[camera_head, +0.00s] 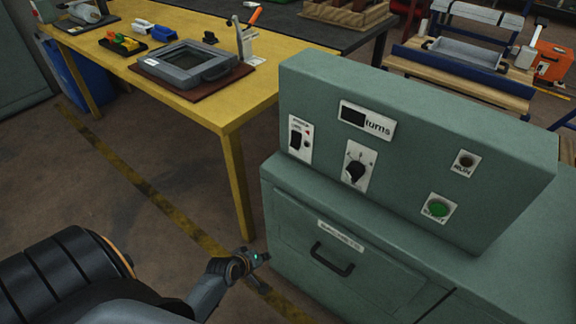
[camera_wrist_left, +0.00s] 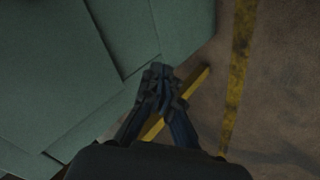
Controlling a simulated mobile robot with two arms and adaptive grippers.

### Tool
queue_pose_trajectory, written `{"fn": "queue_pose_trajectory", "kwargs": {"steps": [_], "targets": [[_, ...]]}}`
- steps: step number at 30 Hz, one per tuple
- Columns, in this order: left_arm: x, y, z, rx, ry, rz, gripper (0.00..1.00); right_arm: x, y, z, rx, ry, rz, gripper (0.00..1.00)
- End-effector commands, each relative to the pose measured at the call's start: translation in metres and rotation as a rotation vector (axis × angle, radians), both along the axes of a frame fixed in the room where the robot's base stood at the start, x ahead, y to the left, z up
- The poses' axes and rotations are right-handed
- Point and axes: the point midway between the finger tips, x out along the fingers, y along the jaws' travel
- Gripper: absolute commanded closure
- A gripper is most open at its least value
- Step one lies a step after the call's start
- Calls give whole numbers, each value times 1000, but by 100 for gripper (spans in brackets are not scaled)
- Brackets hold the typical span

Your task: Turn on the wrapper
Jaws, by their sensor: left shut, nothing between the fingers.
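The wrapper is a green machine (camera_head: 400,100) at the right, with a sloped control panel. The panel has a black rocker switch (camera_head: 295,138) at its left, a dark display (camera_head: 353,115) labelled "turns", a black knob (camera_head: 355,172), a dark round control (camera_head: 466,161) and a green button (camera_head: 438,208). My left gripper (camera_head: 262,264) is low, left of the cabinet drawer and below the panel. Its fingers are together and empty in the left wrist view (camera_wrist_left: 160,76), with the green cabinet (camera_wrist_left: 75,65) beyond them. My right gripper is in neither view.
A yellow table (camera_head: 262,88) stands behind, left of the machine, carrying a grey framed device (camera_head: 187,65) on a brown board. The drawer has a black handle (camera_head: 331,260). Open floor (camera_head: 150,165) with a yellow line lies left of the cabinet.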

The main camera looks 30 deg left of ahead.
Motion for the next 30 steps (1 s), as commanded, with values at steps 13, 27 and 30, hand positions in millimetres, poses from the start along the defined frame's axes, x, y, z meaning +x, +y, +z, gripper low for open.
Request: {"fn": "queue_pose_trajectory", "kwargs": {"steps": [13,27,30], "targets": [[61,53,277,-511,-615,226,100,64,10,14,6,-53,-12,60],[57,49,304,-549,-652,213,100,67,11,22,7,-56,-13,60],[62,49,303,-550,-653,213,100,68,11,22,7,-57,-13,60]]}}
